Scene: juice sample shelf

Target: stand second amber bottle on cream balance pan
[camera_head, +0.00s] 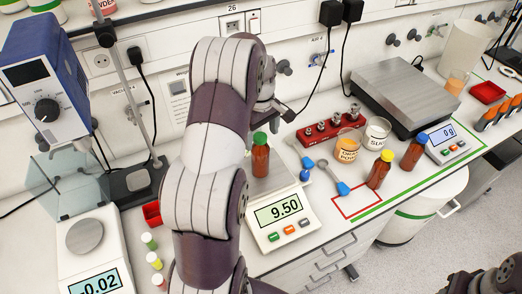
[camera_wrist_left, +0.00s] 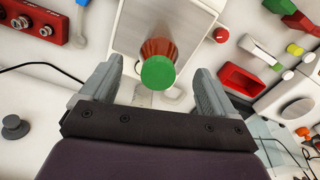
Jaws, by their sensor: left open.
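An amber bottle with a green cap (camera_head: 260,155) stands upright on the pan of the cream balance (camera_head: 262,222), whose display reads 9.50. In the left wrist view the green cap (camera_wrist_left: 158,72) lies between the spread fingers of my left gripper (camera_wrist_left: 157,78), with gaps on both sides. The bare pan (camera_wrist_left: 135,25) shows beside the bottle. In the head view my left arm hides part of the balance, and only a bit of the gripper (camera_head: 273,107) shows. An amber bottle with a yellow cap (camera_head: 378,171) and one with a blue cap (camera_head: 412,152) stand upright at the right.
Blue scoops (camera_head: 340,186), a red weight block (camera_head: 329,132), an orange cup (camera_head: 348,147) and a white cup (camera_head: 377,133) stand right of the balance. A larger grey scale (camera_head: 405,95) is behind them. Another balance (camera_head: 86,238) reads -0.02 at left. The red-outlined square (camera_head: 357,204) is mostly clear.

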